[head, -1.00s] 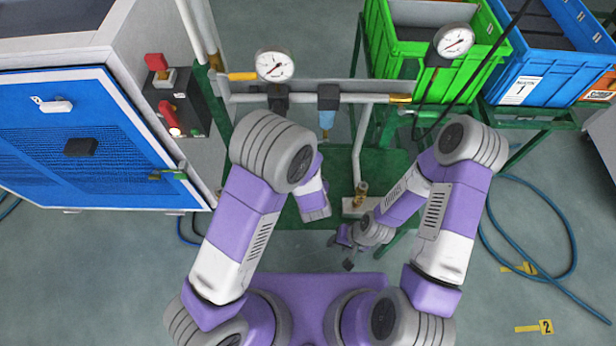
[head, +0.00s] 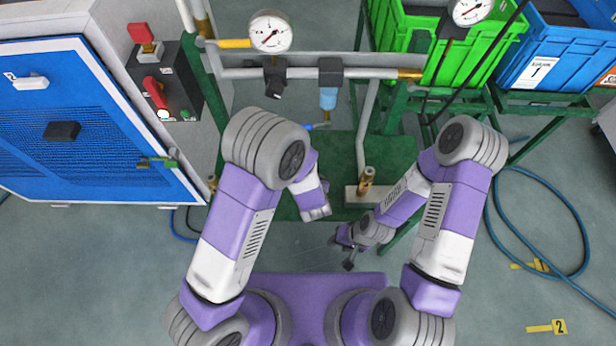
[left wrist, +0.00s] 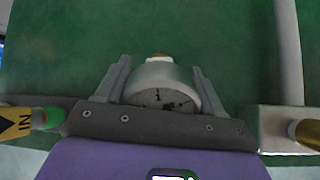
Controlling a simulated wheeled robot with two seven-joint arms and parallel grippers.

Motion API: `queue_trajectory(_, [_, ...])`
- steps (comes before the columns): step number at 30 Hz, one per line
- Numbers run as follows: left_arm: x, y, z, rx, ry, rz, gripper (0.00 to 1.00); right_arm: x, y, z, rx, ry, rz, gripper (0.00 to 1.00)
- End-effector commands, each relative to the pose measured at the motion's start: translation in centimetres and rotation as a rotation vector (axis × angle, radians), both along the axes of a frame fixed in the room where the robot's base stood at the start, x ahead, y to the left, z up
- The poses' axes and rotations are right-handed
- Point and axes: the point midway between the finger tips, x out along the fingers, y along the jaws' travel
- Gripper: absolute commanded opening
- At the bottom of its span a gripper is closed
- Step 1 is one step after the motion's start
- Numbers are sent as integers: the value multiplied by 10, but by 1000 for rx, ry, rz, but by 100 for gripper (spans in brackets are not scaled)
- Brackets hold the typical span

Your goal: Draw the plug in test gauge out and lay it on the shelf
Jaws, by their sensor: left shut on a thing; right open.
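In the left wrist view a small round gauge (left wrist: 163,95) with a grey case, a pale dial and a brass fitting sits between the fingers of my left gripper (left wrist: 160,88). The gripper is shut on it. Behind it is a green surface (left wrist: 190,30), and I cannot tell the gap. In the head view my left arm hides this gauge and the left fingertips. A green plate (head: 395,150) lies low inside the pipe frame, with a pale block and brass fitting (head: 366,182). My right gripper (head: 344,251) is open and empty in front of the plate.
A pipe (head: 310,73) with a fixed gauge (head: 270,32) crosses above. Another gauge (head: 471,10) is at upper right. A blue cabinet (head: 80,120) stands left; green (head: 408,55) and blue (head: 565,60) crates stand right. A hose (head: 550,270) lies on the floor.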

Motion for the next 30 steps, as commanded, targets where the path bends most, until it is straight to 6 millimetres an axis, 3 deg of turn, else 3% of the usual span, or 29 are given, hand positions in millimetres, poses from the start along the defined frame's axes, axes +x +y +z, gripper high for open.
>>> queue_trajectory(3, [0, 0, -8, -1, -1, 1, 13, 0, 0, -9, 0, 0, 0, 43])
queue_trajectory(13, [0, 0, -8, -1, -2, 0, 13, 0, 0, -10, 0, 0, 0, 43])
queue_trajectory(14, [0, 0, -8, -1, -2, 0, 70, 0, 0, -10, 0, 0, 0, 43])
queue_trajectory(18, [0, 0, -8, -1, -1, 1, 92, 0, 0, -10, 0, 0, 0, 43])
queue_trajectory(20, [0, 0, -9, -1, -1, 1, 97, 0, 0, -10, 0, 0, 0, 43])
queue_trajectory(30, [0, 0, -9, 0, 0, 0, 97, 0, 0, -10, 0, 0, 0, 43])
